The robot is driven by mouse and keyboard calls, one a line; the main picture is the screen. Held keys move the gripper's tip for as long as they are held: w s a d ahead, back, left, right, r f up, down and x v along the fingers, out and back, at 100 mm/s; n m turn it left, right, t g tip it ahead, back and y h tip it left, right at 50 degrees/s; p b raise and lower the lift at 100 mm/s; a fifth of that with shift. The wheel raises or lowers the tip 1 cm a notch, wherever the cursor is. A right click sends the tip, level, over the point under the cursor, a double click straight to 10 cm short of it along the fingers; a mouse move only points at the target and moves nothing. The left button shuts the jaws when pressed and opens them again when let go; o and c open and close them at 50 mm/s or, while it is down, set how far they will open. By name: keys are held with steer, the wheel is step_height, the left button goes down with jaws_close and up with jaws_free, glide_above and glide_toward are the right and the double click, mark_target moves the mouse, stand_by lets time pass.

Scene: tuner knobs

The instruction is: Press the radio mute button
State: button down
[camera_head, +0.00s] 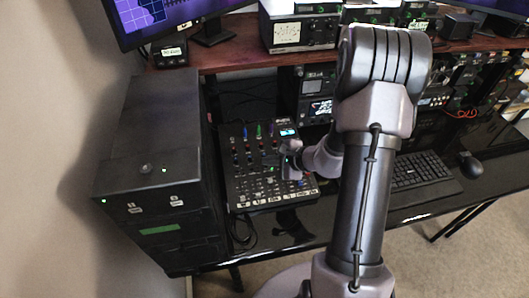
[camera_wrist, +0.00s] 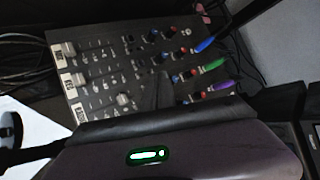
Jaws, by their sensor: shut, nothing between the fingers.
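A black mixer panel (camera_head: 245,185) with knobs, faders and small white labels lies on the desk, left of my arm. My gripper (camera_head: 288,168) is shut and empty, over the right part of the panel. The pictures do not show whether it touches the panel. My gripper's dark body covers the lower part of the wrist view.
A tall black cabinet (camera_head: 155,150) stands close on the panel's left. A shelf with radio equipment (camera_head: 300,30) and a monitor (camera_head: 150,15) rises behind. A keyboard (camera_head: 420,172) and a mouse (camera_head: 470,165) lie to the right. Cables (camera_wrist: 20,50) run beside the panel.

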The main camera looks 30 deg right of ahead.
steer(key=shift+f, duration=0.15)
steer(key=shift+f+b, duration=0.3)
steer(key=shift+b, duration=0.45)
steer(key=shift+w+f+b, duration=0.1)
steer(key=shift+f+b, duration=0.25)
steer(key=shift+b, duration=0.15)
steer(key=shift+r+p, duration=0.4)
steer(key=shift+r, duration=0.45)
steer(key=r+p, duration=0.1)
steer(key=r, duration=0.1)
steer(key=r+p, duration=0.1)
steer(key=r, duration=0.1)
steer(key=r+p, duration=0.1)
steer(key=r, duration=0.1)
steer(key=shift+s+p, duration=0.4)
